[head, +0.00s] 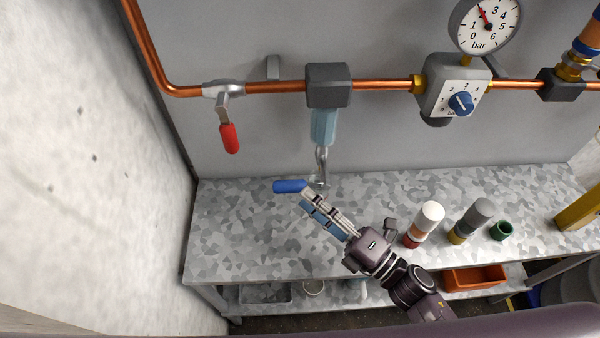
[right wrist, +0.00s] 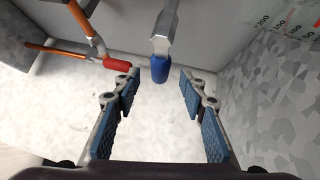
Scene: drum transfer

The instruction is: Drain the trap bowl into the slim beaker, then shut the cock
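The light-blue trap bowl (head: 323,127) hangs under a dark block on the copper pipe. A metal cock (head: 321,158) is below it. A blue-tipped lever (head: 289,186) is just beyond my right gripper (head: 307,199), which is open and empty. In the right wrist view the blue grip (right wrist: 160,69) shows in the gap between the fingertips (right wrist: 160,76), with no clear contact. A clear surface with volume marks (right wrist: 285,18) is at the top right there; I cannot tell whether it is the slim beaker or the bowl. My left gripper is out of view.
A red-handled valve (head: 229,138) is on the pipe to the left. A regulator (head: 455,92) and gauge (head: 488,25) are right. The bench's left part is clear.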

